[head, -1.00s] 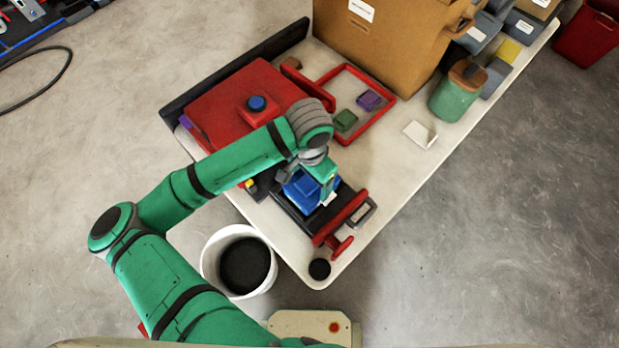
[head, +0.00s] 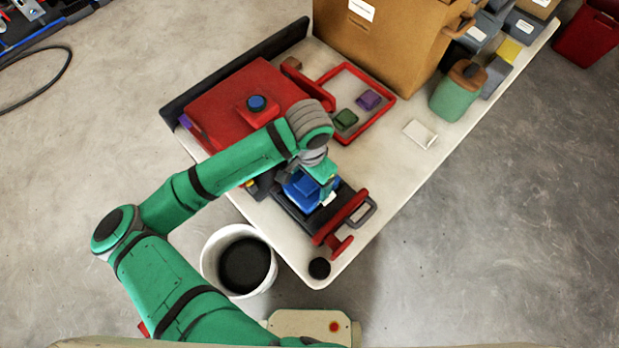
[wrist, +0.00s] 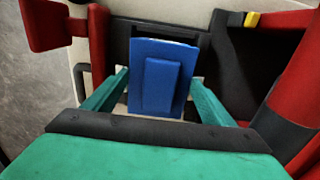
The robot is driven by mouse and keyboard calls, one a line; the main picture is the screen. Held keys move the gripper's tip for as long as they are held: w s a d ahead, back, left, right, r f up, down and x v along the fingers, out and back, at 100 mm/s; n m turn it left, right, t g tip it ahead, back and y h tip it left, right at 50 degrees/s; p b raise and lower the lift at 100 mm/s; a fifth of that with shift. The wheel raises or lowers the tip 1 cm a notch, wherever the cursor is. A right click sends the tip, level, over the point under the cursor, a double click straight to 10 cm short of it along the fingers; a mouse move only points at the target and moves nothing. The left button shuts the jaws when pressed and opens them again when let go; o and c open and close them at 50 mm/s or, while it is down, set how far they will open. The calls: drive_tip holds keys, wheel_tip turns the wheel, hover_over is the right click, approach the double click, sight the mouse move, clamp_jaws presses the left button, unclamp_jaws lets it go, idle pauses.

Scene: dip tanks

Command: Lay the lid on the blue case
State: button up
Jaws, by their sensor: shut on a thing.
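A blue lid (wrist: 160,85) with a raised rectangular block lies between the two green fingers of my gripper (wrist: 155,95) in the wrist view. My gripper (head: 325,180) is shut on it and points down over the black fixture in the head view. The blue case (head: 302,190) shows there as a blue body in the fixture, partly covered by my gripper. From these views I cannot tell where lid and case meet, or whether they touch. A pale patch shows just below the lid in the wrist view.
The black fixture (head: 285,205) has a red clamp end (head: 340,220) near the table corner. A red machine (head: 240,100) and a red-rimmed tray (head: 390,97) stand behind. A white bucket (head: 212,262) is on the floor at the left.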

idle(0.4)
drive_tip(key=o, duration=1.1)
drive_tip(key=shift+w, duration=0.1)
drive_tip(key=shift+a+r, duration=0.15)
drive_tip(key=shift+r, duration=0.25)
drive_tip(key=shift+c, duration=0.9)
drive_tip(key=shift+r, duration=0.15)
drive_tip(key=shift+o, duration=0.4)
drive_tip(key=shift+r, duration=3.35)
drive_tip(key=shift+c, duration=0.2)
